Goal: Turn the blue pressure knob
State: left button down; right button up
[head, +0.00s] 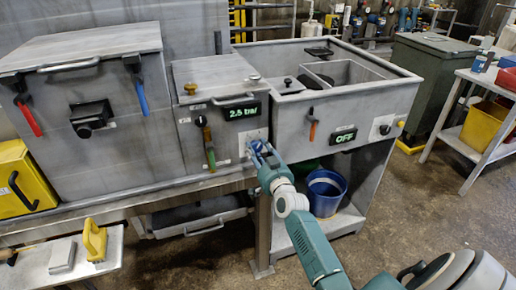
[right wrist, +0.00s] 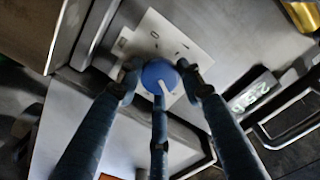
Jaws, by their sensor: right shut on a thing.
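The blue pressure knob (right wrist: 160,77) shows in the right wrist view, round with a white pointer line, in front of a light plate (right wrist: 150,40). My right gripper (right wrist: 160,85) has its fingers around the knob and is shut on it. In the head view my right gripper (head: 260,150) reaches the light plate below the green display (head: 243,111), which reads about 2.5 bar. The fingers cover most of the knob there. My left gripper does not show.
A red-orange handle (head: 312,127) and an "OFF" display (head: 344,136) are on the sink unit to the right. A blue bucket (head: 326,190) stands below.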

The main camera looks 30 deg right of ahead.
jog(key=shift+d+r+m, duration=0.1)
jog(key=shift+r+m, duration=0.3)
jog(key=o, duration=1.1)
jog(key=shift+f, duration=0.1)
jog(key=shift+s+f, duration=0.15)
jog(key=shift+s, duration=0.05)
jog(key=v, duration=1.1)
jog(key=shift+s+a, duration=0.25)
jog(key=shift+s, duration=0.05)
